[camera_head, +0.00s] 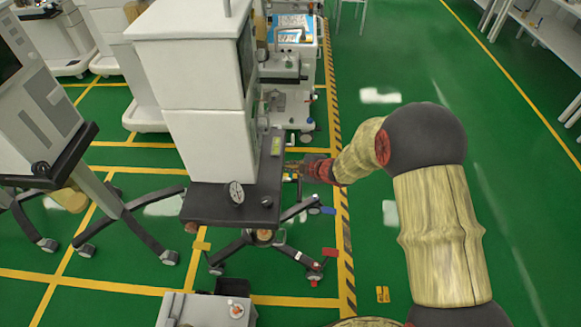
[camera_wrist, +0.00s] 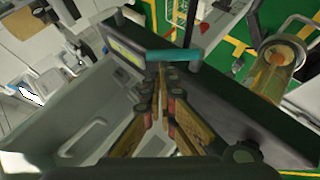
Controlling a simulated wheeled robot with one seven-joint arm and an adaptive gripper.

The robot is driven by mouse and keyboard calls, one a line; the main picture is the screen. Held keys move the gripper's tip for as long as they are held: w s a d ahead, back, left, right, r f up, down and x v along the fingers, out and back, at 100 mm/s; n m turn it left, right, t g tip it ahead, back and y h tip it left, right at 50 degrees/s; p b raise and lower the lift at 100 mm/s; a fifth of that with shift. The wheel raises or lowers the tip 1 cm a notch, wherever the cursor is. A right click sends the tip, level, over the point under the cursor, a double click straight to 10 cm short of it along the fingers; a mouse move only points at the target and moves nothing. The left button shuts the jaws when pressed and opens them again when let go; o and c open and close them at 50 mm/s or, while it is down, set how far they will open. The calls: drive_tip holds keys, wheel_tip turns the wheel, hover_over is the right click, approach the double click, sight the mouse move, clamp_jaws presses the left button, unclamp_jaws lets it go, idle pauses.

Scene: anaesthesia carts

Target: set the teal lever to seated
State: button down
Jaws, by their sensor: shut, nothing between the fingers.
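The teal lever (camera_wrist: 178,56) shows in the wrist view as a short teal bar, lying crosswise near the dark side panel of the cart. A thin dark post rises by its right end. My gripper (camera_wrist: 159,72) is shut and empty, its fingertips just below the teal bar in the picture; I cannot tell whether they touch it. In the head view my gripper (camera_head: 289,168) is at the right side of the white anaesthesia cart (camera_head: 205,130). I cannot make out the lever in that view.
A yellow-green label (camera_wrist: 126,52) is on the dark panel left of the lever. The cart has a dark shelf (camera_head: 215,205) and splayed wheeled legs. Another cart (camera_head: 290,85) stands behind, and a monitor stand (camera_head: 40,105) at left. Green floor is open at right.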

drive_tip(key=shift+w+r+p, duration=0.15)
drive_tip(key=shift+p, duration=0.95)
drive_tip(key=shift+g+p, duration=0.3)
drive_tip(key=shift+p, duration=0.15)
